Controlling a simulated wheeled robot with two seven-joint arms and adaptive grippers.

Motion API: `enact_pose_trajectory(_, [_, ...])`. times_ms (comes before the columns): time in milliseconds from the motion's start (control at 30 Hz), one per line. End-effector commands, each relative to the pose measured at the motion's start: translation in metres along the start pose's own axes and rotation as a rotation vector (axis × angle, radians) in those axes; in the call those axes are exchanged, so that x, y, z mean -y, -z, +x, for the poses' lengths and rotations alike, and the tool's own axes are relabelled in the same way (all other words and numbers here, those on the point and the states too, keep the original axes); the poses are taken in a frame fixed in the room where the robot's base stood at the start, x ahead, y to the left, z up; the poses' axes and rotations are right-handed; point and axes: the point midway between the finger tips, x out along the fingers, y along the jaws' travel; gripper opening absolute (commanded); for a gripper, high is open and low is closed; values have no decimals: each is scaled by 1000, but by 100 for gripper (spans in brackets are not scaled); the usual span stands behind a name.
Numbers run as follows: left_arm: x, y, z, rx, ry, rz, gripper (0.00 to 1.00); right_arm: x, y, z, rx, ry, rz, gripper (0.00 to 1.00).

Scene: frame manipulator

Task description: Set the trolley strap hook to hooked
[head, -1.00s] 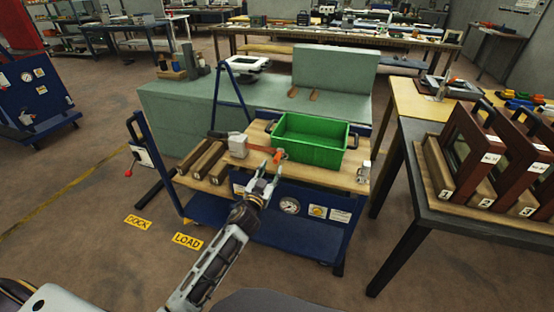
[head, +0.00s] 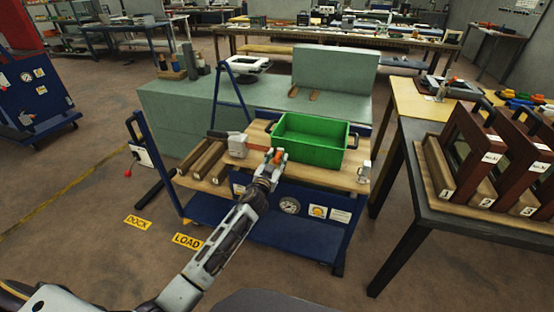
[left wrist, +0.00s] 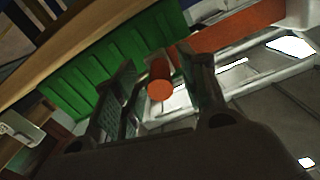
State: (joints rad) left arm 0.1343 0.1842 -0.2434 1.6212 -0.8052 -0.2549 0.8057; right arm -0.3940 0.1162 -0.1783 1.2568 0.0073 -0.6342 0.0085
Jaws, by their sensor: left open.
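The blue trolley (head: 322,232) with a wooden deck stands in the middle of the head view and carries a green crate (head: 316,151). An orange strap (left wrist: 238,34) crosses the top of the left wrist view, with an orange cylindrical knob (left wrist: 160,88) near its end. My left gripper (head: 275,157) is at the deck's front edge, in front of the crate. Its fingers are open on either side of the knob in the left wrist view (left wrist: 160,90); I cannot tell whether they touch it. The gripper partly hides the hook area in the head view. My right gripper is not in view.
A grey block (head: 237,144) sits on the deck left of the crate. Wooden bars (head: 207,163) lie at the trolley's left end. A dark table with framed panels (head: 468,152) stands at right.

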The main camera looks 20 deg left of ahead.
Motion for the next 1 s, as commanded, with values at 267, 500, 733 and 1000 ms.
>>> enact_pose_trajectory(267, [0, 0, 8, 0, 0, 0, 42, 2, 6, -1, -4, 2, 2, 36])
enact_pose_trajectory(500, [0, 0, 8, 0, 0, 0, 42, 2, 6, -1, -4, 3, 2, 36])
enact_pose_trajectory(733, [0, 0, 8, 0, 0, -1, 15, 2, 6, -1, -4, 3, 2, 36])
enact_pose_trajectory(1000, [0, 0, 7, 0, 0, -1, 0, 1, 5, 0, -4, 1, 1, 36])
